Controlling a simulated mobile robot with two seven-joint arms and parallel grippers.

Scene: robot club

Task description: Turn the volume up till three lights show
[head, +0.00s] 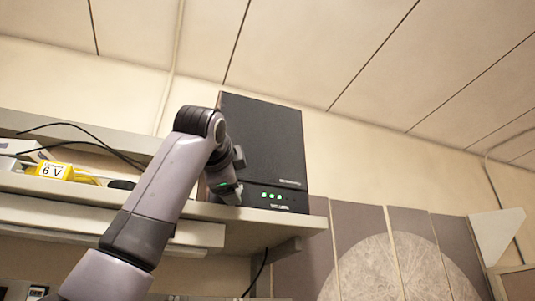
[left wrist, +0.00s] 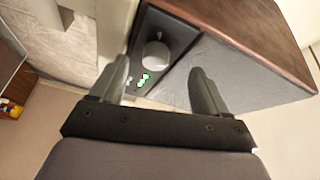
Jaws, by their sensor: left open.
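A dark speaker (head: 262,140) with wood-brown sides stands on a high shelf. My left gripper (head: 232,186) is at the lower left of the speaker front and hides the knob in the head view. In the left wrist view my left gripper (left wrist: 160,66) is open, its fingers apart with the knob between and beyond their tips. I see no contact with the knob.
The shelf (head: 318,217) ends just right of the speaker. A yellow box marked 6 V (head: 55,170) and black cables lie on the shelf to the left. Panels with a moon picture (head: 385,268) stand at the lower right. The space before the speaker's right side is clear.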

